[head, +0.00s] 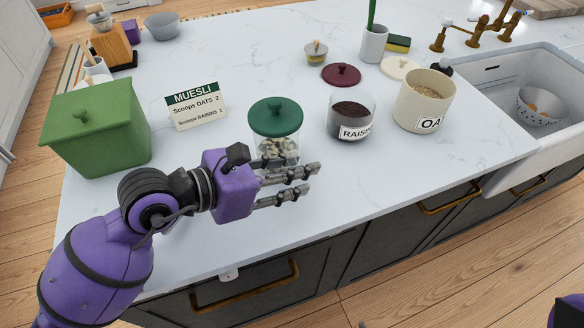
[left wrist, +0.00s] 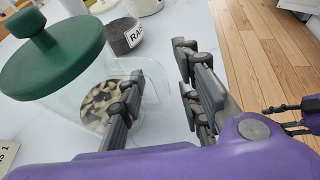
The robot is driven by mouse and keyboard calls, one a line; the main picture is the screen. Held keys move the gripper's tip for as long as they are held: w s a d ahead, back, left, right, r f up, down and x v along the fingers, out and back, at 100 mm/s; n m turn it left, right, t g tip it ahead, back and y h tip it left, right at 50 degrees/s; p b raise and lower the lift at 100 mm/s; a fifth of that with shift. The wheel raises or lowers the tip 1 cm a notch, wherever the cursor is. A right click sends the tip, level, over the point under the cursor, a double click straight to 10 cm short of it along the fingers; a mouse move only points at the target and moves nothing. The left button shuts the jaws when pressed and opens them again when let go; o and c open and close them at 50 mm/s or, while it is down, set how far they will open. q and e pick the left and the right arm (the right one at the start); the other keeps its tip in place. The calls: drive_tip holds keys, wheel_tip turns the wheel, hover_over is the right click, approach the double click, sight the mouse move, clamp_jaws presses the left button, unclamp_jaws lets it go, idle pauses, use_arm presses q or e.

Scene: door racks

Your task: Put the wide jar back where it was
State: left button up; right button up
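A clear glass jar with a green knobbed lid (head: 276,117) stands on the counter with pale and dark chunks inside; it also shows at left in the left wrist view (left wrist: 98,98). An open clear jar labelled for raisins (head: 351,112) and an open cream jar labelled for oats (head: 425,98) stand to its right. I cannot tell which is called the wide jar. My left gripper (head: 312,180) is open and empty, fingers pointing right, just in front of the green-lidded jar; it also shows in the left wrist view (left wrist: 160,92).
A maroon lid (head: 341,75) and a cream lid (head: 400,67) lie behind the open jars. A green lidded box (head: 98,130) and muesli sign (head: 196,107) stand left. A sink (head: 510,130) is right. The front counter strip is clear.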

use_arm(q)
drive_tip(key=shift+r, duration=0.25)
drive_tip(key=p+v, duration=0.1)
drive_tip(key=v, duration=1.1)
use_arm(e)
drive_tip(key=shift+w+r, duration=0.2)
drive_tip(key=shift+r, duration=0.3)
